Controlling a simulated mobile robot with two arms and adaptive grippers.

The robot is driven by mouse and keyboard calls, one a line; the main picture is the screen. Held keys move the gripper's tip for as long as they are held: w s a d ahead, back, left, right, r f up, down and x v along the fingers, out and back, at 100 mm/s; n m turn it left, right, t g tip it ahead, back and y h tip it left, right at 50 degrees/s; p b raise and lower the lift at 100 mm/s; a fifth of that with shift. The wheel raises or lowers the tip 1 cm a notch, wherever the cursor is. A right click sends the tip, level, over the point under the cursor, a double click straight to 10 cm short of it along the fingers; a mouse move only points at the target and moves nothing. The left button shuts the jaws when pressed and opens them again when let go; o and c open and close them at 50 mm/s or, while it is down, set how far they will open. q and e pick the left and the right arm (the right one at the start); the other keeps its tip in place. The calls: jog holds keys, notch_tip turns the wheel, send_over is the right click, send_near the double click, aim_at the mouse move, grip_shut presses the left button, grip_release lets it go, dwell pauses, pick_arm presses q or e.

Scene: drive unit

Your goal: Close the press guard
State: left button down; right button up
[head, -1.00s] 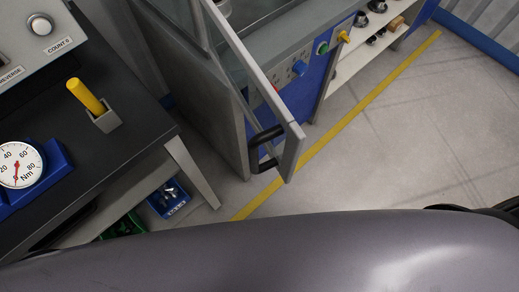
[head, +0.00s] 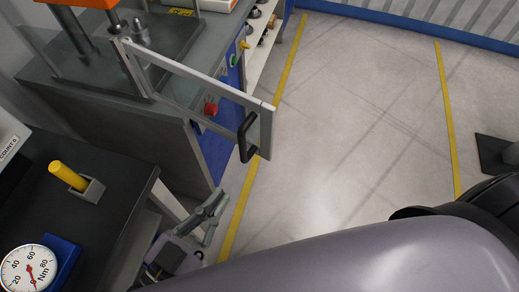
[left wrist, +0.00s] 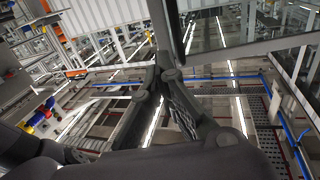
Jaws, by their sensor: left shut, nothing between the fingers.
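The press guard (head: 190,78), a clear panel in a pale metal frame, stands swung open, out from the press (head: 110,95). Its black handle (head: 247,138) is on the free end of the frame. My left gripper (head: 218,198) is below and left of the handle in the head view, apart from it, shut and empty. In the left wrist view my shut fingers (left wrist: 168,76) are at the centre. A grey frame with a clear pane (left wrist: 245,48), seemingly the guard, crosses the top right there. My right gripper is not in view.
A dark bench (head: 110,205) with a yellow-handled holder (head: 68,176) and a torque dial (head: 30,270) stands at the left, close to my left arm. A red button (head: 210,109) is on the press front behind the guard.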

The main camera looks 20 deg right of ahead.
aim_at(266, 135)
pick_arm(q)
jog(key=p+x, duration=0.3)
jog(key=x, duration=1)
jog(key=shift+r+p, duration=0.15)
jog(key=shift+p, duration=0.2)
jog(key=shift+w+d, duration=0.45)
jog(key=shift+d, duration=0.05)
jog(key=shift+w, duration=0.1)
